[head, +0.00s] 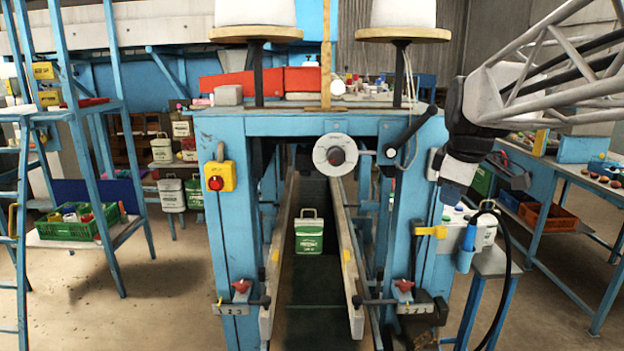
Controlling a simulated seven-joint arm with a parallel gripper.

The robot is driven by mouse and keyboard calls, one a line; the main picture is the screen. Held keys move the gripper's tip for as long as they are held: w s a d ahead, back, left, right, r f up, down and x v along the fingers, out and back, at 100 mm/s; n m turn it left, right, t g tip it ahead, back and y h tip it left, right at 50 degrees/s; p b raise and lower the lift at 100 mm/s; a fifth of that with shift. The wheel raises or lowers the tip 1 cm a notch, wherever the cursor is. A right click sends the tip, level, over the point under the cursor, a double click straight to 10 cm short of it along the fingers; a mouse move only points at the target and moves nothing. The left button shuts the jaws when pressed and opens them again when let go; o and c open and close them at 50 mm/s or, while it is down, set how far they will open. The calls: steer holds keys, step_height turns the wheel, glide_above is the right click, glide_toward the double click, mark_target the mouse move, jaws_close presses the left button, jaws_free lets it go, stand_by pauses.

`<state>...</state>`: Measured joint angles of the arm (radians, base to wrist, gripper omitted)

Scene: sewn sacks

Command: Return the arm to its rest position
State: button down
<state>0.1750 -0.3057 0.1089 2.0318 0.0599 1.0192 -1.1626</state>
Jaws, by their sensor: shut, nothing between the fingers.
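My arm reaches in from the upper right on a pale lattice link, with a black wrist joint (470,135) below. My gripper (452,193) hangs beside the right post of the blue frame, pointing down. It is shut and holds nothing; its fingers are small here and partly hard to make out.
The blue frame (300,124) carries a round dial (335,155) and a crank. Below my gripper is a small stand (492,262) with a blue tool (467,248) and black hose. A bench (575,175) stands at right, a rack with a green crate (75,222) at left. Floor between is open.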

steer(key=s+a+f+m, duration=0.2)
steer(key=s+f, duration=0.3)
steer(key=s, duration=0.3)
steer(key=s+a+f+m, duration=0.3)
steer(key=s+f+m, duration=0.2)
steer(key=s, duration=0.3)
steer(key=s+a+f+m, duration=0.3)
steer(key=s+f, duration=0.3)
steer(key=s, duration=0.2)
steer(key=shift+s+f+m+g, duration=0.2)
steer(key=shift+m+g, duration=0.2)
steer(key=shift+m, duration=0.2)
